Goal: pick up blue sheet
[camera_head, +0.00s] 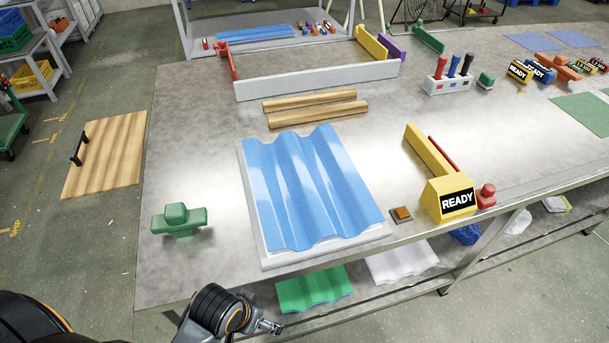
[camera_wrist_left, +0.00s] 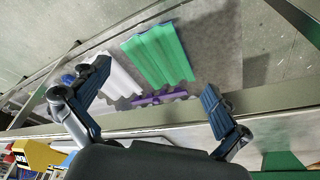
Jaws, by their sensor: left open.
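The blue sheet (camera_head: 312,190) is corrugated and lies on a white base (camera_head: 283,259) near the front edge of the metal table, in the head view. Nothing grips it. My left arm (camera_head: 218,310) comes in at the bottom left of the head view, in front of the table; its fingers are not clear there. In the left wrist view my left gripper (camera_wrist_left: 153,88) is open with its two fingers wide apart and nothing between them. That view looks toward the lower shelf, and the blue sheet cannot be made out in it. My right gripper is not in view.
A green block (camera_head: 180,220) stands left of the white base. A yellow READY block (camera_head: 440,195) stands to the right, and wooden strips (camera_head: 316,105) lie behind. A green sheet (camera_head: 314,288) and a white sheet (camera_head: 400,261) lie on the shelf below. The table's front-left corner is clear.

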